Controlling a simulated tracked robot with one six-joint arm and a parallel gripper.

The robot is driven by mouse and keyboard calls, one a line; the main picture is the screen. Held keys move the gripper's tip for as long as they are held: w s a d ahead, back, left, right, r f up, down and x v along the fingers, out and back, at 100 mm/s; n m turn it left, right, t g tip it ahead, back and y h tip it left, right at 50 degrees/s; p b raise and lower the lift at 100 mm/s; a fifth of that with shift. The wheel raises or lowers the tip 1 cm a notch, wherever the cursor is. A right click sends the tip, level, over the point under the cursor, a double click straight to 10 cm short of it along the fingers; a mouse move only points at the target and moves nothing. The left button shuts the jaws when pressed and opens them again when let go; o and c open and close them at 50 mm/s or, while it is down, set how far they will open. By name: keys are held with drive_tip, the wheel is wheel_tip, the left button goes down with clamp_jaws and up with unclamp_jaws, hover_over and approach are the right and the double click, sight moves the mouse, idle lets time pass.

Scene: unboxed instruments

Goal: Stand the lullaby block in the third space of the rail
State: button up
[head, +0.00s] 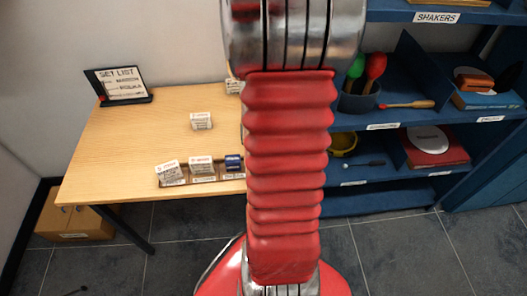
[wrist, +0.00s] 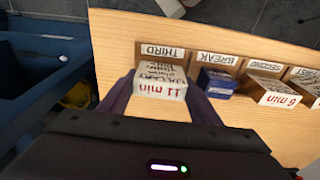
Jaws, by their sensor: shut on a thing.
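In the wrist view my gripper (wrist: 160,92) is shut on a white block (wrist: 160,82) marked "11 min" in red, with a finger on each side. Its dark lettering is only partly legible and looks like the lullaby block's name. The block is at the rail's THIRD label (wrist: 162,53); I cannot tell whether it rests in that space or is just above it. The rail (head: 205,180) runs along the table's front edge in the head view. My arm hides the gripper and the third space there.
A blue block (wrist: 217,82) stands by the BREAK label. A white "6 min" block (wrist: 276,92) is by SECOND, another white block (head: 170,172) by FIRST. A loose white block (head: 201,120) sits mid-table, another (head: 234,86) farther back. Blue shelves (head: 385,185) stand right of the table (head: 120,150).

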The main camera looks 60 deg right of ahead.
drive_tip(key=shift+f, duration=0.55)
idle(0.4)
drive_tip(key=o, duration=1.2)
drive_tip(key=r, duration=0.9)
drive_tip(key=s+a+r, duration=0.1)
drive_tip(key=r, duration=0.3)
drive_tip(key=shift+a+r, duration=0.1)
drive_tip(key=shift+r, duration=0.25)
drive_tip(key=w+a+r+n+t, duration=0.1)
drive_tip(key=a+r+n, duration=0.2)
drive_tip(key=a, duration=0.6)
drive_tip(key=w+a+r+n+t, duration=0.1)
drive_tip(key=a+r, duration=0.4)
drive_tip(key=a, duration=0.5)
drive_tip(key=w+a+r+n+t+y, duration=0.1)
drive_tip(key=a+r+n, duration=0.3)
drive_tip(key=a, duration=0.6)
drive_tip(key=shift+w+a+r+n+t, duration=0.1)
drive_tip(key=shift+w+a+n+t, duration=0.1)
drive_tip(key=shift+n+t, duration=0.25)
drive_tip(key=shift+w+a+n+t, duration=0.1)
drive_tip(key=shift+w+n+t, duration=0.1)
drive_tip(key=shift+n+t, duration=0.2)
